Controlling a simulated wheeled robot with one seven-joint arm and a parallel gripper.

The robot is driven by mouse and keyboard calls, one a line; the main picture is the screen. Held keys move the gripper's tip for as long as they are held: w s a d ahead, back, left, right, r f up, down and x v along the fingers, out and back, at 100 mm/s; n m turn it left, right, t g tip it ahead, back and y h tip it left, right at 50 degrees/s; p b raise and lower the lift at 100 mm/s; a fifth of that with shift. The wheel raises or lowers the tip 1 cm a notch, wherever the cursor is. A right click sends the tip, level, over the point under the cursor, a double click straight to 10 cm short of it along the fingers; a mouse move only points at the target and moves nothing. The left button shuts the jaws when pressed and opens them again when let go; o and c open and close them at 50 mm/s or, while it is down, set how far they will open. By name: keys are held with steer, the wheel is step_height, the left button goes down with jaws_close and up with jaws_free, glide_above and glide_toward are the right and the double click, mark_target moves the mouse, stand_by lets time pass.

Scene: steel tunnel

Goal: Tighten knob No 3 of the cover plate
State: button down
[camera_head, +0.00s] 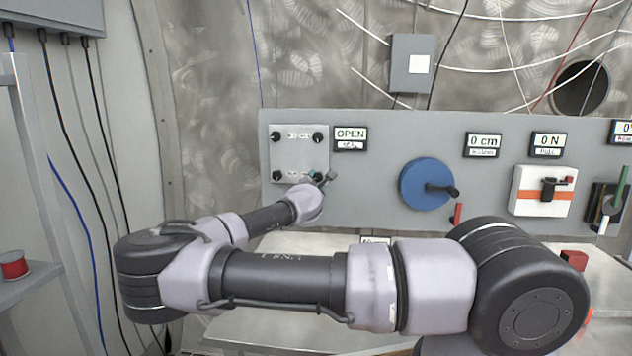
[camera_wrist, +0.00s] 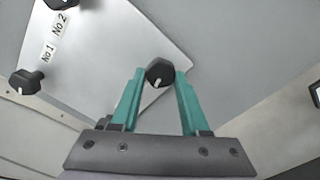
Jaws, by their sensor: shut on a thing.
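The cover plate (camera_head: 298,155) is a light metal square at the left of the grey panel, with a black knob near each corner. My gripper (camera_head: 320,178) is at its lower right knob. In the wrist view, my gripper (camera_wrist: 161,76) has its teal fingers shut on this black knob (camera_wrist: 159,71), which carries a white mark. The knob's number label cannot be seen. Labels No 1 (camera_wrist: 47,53) and No 2 (camera_wrist: 59,24) stand by two other knobs on the plate (camera_wrist: 110,45). In the head view the held knob is largely hidden by my gripper.
A sign (camera_head: 350,138) right of the plate reads OPEN, SEAL. Farther right are a blue wheel with a handle (camera_head: 424,184), a white and orange unit (camera_head: 541,192) and displays reading 0 cm (camera_head: 484,144) and 0 N (camera_head: 547,143). A bench lies below the panel.

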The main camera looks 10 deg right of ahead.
steer(key=shift+m, duration=0.6)
steer(key=shift+c, duration=2)
jaws_free()
steer(key=v, duration=1.1)
steer(key=shift+w, duration=0.1)
